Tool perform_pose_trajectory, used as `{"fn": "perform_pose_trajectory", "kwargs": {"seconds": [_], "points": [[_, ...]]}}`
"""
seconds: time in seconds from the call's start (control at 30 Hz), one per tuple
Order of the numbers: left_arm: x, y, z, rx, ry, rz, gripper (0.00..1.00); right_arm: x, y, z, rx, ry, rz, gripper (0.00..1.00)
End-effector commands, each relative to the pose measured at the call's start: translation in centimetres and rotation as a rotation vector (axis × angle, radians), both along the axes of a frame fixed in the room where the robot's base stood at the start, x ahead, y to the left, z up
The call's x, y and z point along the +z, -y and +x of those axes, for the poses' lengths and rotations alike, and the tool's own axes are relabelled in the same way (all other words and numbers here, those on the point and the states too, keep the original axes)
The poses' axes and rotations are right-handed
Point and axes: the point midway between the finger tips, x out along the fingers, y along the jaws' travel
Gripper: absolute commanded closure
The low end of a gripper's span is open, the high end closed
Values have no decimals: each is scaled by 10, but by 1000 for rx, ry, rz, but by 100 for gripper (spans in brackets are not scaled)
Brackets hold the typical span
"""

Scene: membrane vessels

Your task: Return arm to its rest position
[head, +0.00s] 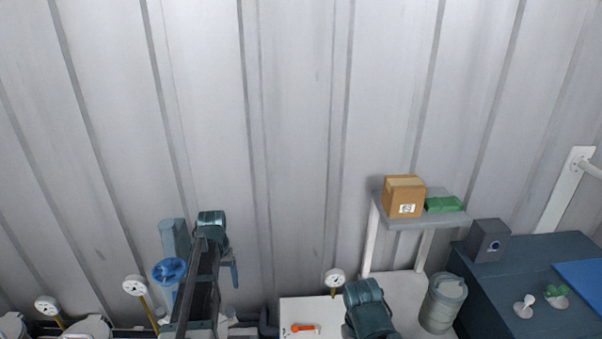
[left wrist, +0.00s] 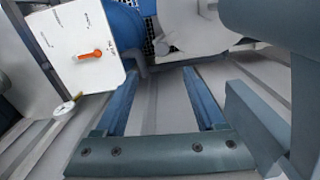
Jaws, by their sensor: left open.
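My left arm (head: 205,270) stands up at the lower left of the head view, with its teal joint at the top in front of the wall. Its fingers are hard to make out there. In the left wrist view my left gripper (left wrist: 160,72) shows two blue fingers, spread apart, with nothing between them. My right gripper is not seen; a teal joint (head: 365,300) at the bottom centre looks like part of my right arm.
A white panel (left wrist: 75,30) carries an orange lever (left wrist: 90,54), with a gauge (left wrist: 64,108) beside it. A blue valve wheel (head: 169,271) is beside the left arm. A shelf (head: 400,224) holds a cardboard box (head: 403,197) and a green item (head: 443,204). A grey canister (head: 442,303) stands lower right.

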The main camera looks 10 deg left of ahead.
Motion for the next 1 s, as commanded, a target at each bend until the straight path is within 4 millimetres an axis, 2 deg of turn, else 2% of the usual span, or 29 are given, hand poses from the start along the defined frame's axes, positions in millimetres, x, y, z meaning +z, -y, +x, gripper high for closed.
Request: {"fn": "perform_pose_trajectory", "kwargs": {"seconds": [0.07,0.17,0.3,0.4,0.5,0.6,0.7,0.8,1.0], "points": [[-12,23,-6,-29,-4,2,28,-12,0,0,1,0,0,50],[-35,72,-22,-95,-13,12,28,-35,0,0,2,0,-1,50],[-70,154,-58,-218,-30,36,28,-70,0,0,5,1,-1,50],[-92,202,-89,-299,-39,54,28,-92,0,0,7,1,-1,50],[-109,238,-118,-369,-43,70,28,-110,0,0,9,1,-1,50],[-121,262,-141,-422,-46,84,28,-122,0,0,11,1,-2,50],[-128,276,-157,-458,-49,93,28,-129,0,0,12,1,-2,50],[-131,283,-165,-476,-50,99,28,-132,0,0,12,1,-2,50],[-131,286,-167,-481,-50,100,28,-132,0,0,12,1,-2,50]]}}
